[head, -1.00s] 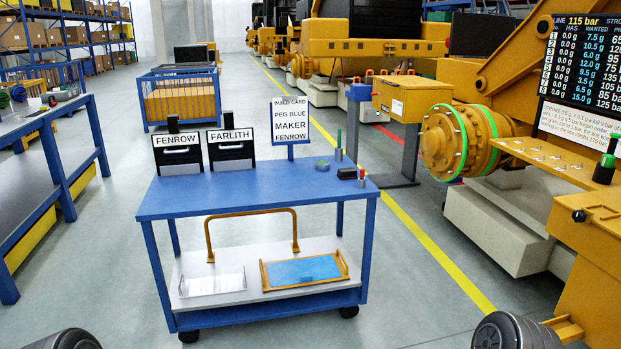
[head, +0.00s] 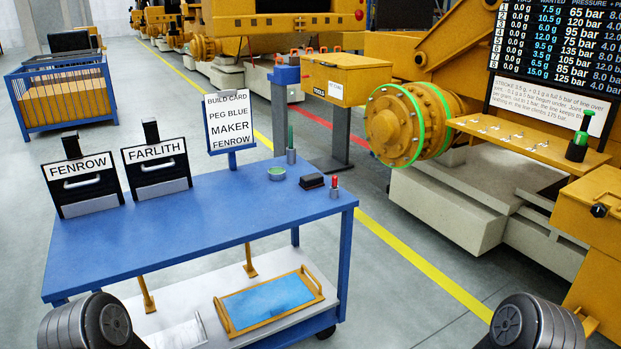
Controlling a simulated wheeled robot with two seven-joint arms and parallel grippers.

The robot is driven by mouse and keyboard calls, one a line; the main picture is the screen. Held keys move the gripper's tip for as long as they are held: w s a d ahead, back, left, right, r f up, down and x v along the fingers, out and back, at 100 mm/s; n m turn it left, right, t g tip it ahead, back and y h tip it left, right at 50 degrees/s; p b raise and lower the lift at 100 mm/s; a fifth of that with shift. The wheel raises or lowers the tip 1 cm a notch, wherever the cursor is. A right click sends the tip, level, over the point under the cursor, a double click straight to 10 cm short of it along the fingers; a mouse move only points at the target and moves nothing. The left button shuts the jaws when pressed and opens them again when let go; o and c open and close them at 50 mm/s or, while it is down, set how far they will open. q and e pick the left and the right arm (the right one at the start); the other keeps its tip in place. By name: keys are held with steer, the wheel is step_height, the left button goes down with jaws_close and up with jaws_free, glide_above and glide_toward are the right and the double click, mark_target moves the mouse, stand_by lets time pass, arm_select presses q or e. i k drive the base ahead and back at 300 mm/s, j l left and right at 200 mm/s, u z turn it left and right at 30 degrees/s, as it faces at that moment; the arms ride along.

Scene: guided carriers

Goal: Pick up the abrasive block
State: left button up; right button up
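A small dark block (head: 312,181), which looks like the abrasive block, lies on the blue cart top (head: 200,215) near its right end. It sits between a small round dish with green in it (head: 277,173) and a short red-tipped item (head: 334,187). Rounded grey parts of my arms show at the bottom left and bottom right corners. Neither gripper's fingers are in view, and nothing touches the block.
Two black boxes labelled FENROW (head: 83,187) and FARLITH (head: 157,171) stand at the cart's left. A build card sign (head: 231,122) and a green-topped cylinder (head: 291,147) stand at the back. The lower shelf holds a blue-lined tray (head: 268,303). The cart top's front is clear.

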mark_target(309, 181)
steer(key=z, duration=1.45)
steer(key=u, duration=1.6)
steer(key=i+l+u, duration=0.15)
steer(key=u, duration=0.3)
steer(key=i+l+u, duration=0.2)
steer(key=u, duration=0.2)
steer(key=i+l+u, duration=0.15)
steer(key=l+u, duration=0.15)
steer(key=u, duration=0.15)
steer(key=i+l, duration=0.15)
steer(key=l, duration=0.2)
steer(key=i+l+u, duration=0.1)
steer(key=l, duration=0.3)
steer(key=i+l, duration=0.15)
steer(key=l, duration=0.2)
steer(key=i+l+u, duration=0.1)
steer(key=l, duration=0.3)
